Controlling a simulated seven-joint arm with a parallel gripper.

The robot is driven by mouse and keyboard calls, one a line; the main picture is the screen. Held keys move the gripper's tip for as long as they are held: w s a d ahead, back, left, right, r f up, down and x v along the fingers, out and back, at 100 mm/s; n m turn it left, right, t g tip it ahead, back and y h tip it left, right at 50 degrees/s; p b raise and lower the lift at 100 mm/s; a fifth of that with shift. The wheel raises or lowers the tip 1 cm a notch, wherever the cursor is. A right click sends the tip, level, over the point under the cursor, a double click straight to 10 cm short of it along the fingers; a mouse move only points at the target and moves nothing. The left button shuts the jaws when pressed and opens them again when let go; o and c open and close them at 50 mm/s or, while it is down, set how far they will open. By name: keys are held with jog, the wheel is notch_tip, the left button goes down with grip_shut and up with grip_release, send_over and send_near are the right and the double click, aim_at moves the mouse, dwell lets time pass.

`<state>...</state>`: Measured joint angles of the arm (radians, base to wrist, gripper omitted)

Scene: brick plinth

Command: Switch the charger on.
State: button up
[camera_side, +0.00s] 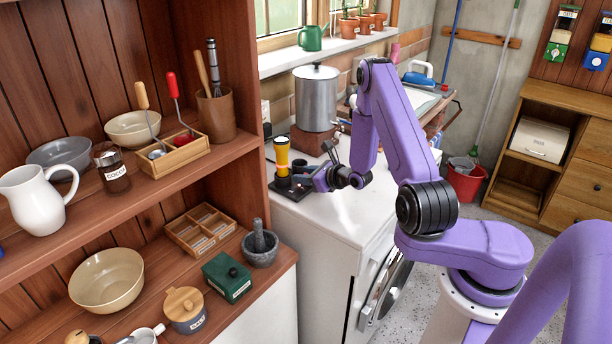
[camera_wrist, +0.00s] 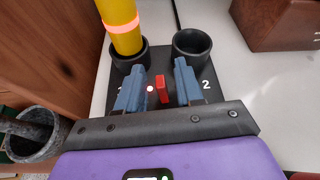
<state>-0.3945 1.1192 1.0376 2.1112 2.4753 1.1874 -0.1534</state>
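The black charger (camera_wrist: 208,116) has two round cups, with a red switch (camera_wrist: 163,88) between them and a small pale dot (camera_wrist: 150,89) beside it. A yellow torch (camera_wrist: 121,22) with a glowing pinkish band stands in the left cup. The right cup, beside a white "2", is empty. My gripper (camera_wrist: 160,84) is open, its blue fingers on either side of the switch with gaps showing; I cannot tell their height above it. In the side view the torch (camera_side: 282,152) stands upright on the charger (camera_side: 291,191), and my gripper (camera_side: 316,180) partly hides the charger.
The charger sits on a white appliance top (camera_side: 345,212). A metal pot (camera_side: 316,98) on a brown block stands behind. A wooden shelf unit (camera_side: 254,60) rises close to the left, with a stone mortar (camera_side: 261,250) on its lower shelf. The white top's front is clear.

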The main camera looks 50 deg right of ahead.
jog(key=shift+s, duration=0.1)
jog(key=d+v, duration=0.1)
jog(key=v, duration=1.6)
jog(key=shift+a, duration=0.5)
jog(key=shift+s+r, duration=0.1)
jog(key=shift+r, duration=0.05)
